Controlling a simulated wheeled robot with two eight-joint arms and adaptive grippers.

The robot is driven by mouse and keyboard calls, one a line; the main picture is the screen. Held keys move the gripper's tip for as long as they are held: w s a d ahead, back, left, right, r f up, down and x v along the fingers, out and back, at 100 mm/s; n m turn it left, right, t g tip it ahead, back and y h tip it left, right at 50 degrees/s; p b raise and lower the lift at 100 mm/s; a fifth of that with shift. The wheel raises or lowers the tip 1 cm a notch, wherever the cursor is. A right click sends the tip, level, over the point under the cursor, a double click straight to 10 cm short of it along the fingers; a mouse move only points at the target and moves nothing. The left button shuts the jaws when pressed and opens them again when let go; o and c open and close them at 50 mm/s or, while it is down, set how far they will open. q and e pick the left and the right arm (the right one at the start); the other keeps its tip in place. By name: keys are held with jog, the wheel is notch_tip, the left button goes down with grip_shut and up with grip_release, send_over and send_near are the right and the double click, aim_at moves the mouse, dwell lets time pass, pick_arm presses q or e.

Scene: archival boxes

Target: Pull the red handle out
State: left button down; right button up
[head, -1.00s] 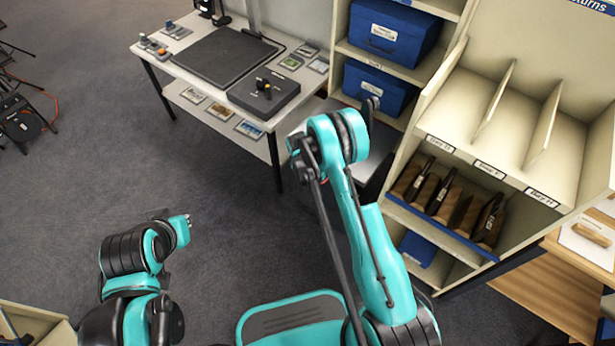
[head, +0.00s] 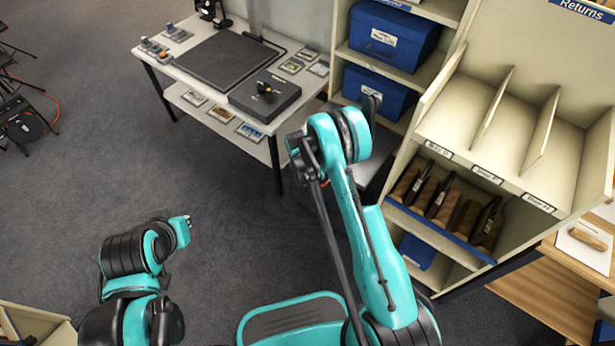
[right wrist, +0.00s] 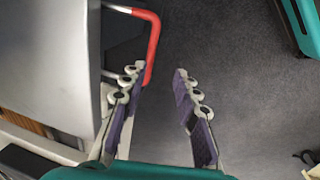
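The red handle (right wrist: 153,45) is a bent bar at the upper left of the right wrist view, on the side of a pale grey panel (right wrist: 50,65). My right gripper (right wrist: 160,72) is open. The handle's lower end shows just inside its left fingertip, between the two fingers in the picture. I cannot tell whether they touch. The right finger is apart from it, with floor behind. In the head view my right arm hides the right gripper, and only a small red sliver shows beside the arm.
A table (head: 268,127) with a dark mat and a black box (head: 264,96) stands behind my right arm. A shelf unit (head: 405,125) with blue boxes (head: 391,38) and wooden pieces stands close on the right. The carpet (head: 215,180) between my arms is clear.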

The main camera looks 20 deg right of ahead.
jog(key=r, duration=0.1)
jog(key=r+p, duration=0.1)
jog(key=r, duration=0.1)
jog(key=r+p, duration=0.1)
jog(key=r, duration=0.1)
jog(key=shift+s+a+r, duration=0.2)
jog(key=shift+s+a, duration=0.1)
jog(key=shift+a, duration=0.1)
dwell(0.4)
notch_tip(320, 180, up, 12)
jog(key=s+a, duration=0.1)
jog(key=shift+s+a+f, duration=0.15)
jog(key=shift+s+a, duration=0.1)
jog(key=shift+a, duration=0.15)
